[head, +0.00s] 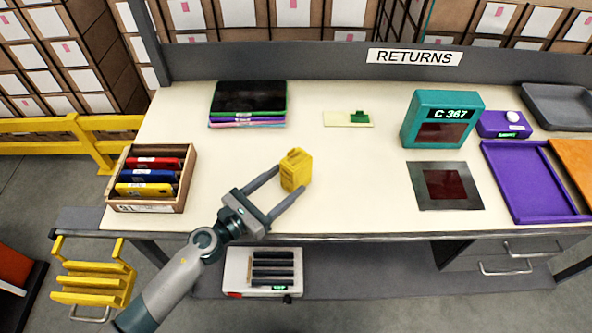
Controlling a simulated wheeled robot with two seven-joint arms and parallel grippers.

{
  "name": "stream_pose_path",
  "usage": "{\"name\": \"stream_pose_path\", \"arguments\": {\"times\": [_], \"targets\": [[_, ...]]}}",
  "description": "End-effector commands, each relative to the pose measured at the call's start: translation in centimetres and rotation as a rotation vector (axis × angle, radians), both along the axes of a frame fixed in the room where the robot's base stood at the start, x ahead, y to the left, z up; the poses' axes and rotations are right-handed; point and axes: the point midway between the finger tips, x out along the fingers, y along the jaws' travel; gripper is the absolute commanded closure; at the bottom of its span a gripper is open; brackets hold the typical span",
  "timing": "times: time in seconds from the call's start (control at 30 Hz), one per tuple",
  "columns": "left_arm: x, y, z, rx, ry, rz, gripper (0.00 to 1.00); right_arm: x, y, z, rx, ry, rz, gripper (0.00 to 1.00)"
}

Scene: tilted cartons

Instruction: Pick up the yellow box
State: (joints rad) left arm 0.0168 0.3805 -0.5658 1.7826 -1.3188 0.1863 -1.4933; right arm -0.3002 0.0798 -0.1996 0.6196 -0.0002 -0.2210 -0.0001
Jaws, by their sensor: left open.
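The yellow box (296,171) stands upright on the pale table, left of its middle. It is small, with a narrower top like a jug. My left gripper (289,185) comes in from the lower left. Its two fingers are spread wide, one on the left side of the yellow box and one at its lower right. The jaws are open, and I cannot tell whether either finger touches the box. My right gripper is not in view.
A wooden crate (188,189) with coloured folders stands at the left. A stack of tablets (249,98) lies behind. A teal display (441,118), a dark-screened panel (444,186) and a purple tray (522,186) are at the right.

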Motion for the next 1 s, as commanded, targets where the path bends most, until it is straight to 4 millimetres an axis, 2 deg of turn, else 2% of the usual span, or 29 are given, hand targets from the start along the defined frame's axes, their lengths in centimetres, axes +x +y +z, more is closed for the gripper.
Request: {"name": "stream_pose_path", "arguments": {"times": [0.23,0.47,0.6,1.0], "targets": [[0.5,-0.4,0.4,-0.001,0.000,0.000,0.39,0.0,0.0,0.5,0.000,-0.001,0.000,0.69],[2.7,-2.1,1.3,-0.002,0.001,0.000,0.39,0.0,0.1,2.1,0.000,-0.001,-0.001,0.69],[3.7,-3.1,0.9,-0.001,0.000,0.000,0.39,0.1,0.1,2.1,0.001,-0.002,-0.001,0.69],[3.9,-3.4,0.8,0.000,0.000,0.000,0.39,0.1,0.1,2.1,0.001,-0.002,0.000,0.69]]}}
